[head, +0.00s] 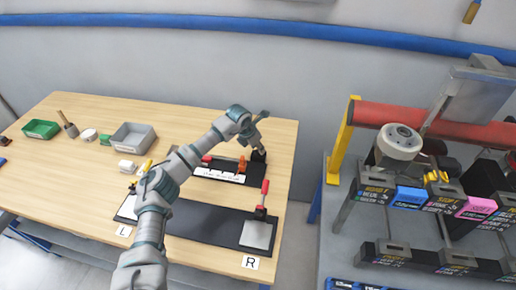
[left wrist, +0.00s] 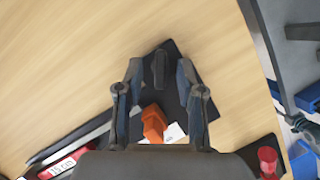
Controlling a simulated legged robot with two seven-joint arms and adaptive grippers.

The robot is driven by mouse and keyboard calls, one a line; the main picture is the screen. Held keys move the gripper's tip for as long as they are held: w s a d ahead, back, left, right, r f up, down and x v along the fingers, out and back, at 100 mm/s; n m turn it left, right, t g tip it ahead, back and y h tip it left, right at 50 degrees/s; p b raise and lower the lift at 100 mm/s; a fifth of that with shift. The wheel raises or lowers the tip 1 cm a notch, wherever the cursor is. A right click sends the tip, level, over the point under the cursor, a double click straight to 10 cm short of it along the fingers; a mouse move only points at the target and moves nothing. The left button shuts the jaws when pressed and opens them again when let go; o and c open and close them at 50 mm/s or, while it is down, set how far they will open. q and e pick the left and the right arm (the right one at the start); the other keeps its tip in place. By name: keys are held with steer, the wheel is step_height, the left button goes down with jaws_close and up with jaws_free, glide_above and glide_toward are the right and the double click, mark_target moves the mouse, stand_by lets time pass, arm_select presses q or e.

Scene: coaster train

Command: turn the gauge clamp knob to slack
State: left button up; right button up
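A black upright knob (left wrist: 160,68) stands at the end of a black gauge plate (left wrist: 172,52) on the wooden table. In the head view the black knob (head: 258,156) is at the right end of the plate, partly under my gripper. My left gripper (left wrist: 160,76) points down over it, its two fingers apart, one on each side of the knob. Gaps show between the fingers and the knob. It also shows in the head view (head: 260,146). An orange clamp piece (left wrist: 153,122) sits beside the knob; it also shows in the head view (head: 241,164). My right gripper is not in view.
A black mat (head: 200,226) with a red-handled clamp (head: 264,196) lies in front, between the L and R labels. A grey bin (head: 133,136) and a green tray (head: 41,129) stand at left. A rack (head: 338,150) with a red roller stands at right.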

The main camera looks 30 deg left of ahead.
arm_select(q)
steer(key=shift+w+f, duration=0.2)
steer(key=shift+f, duration=0.25)
steer(key=shift+c, duration=0.4)
jaws_close()
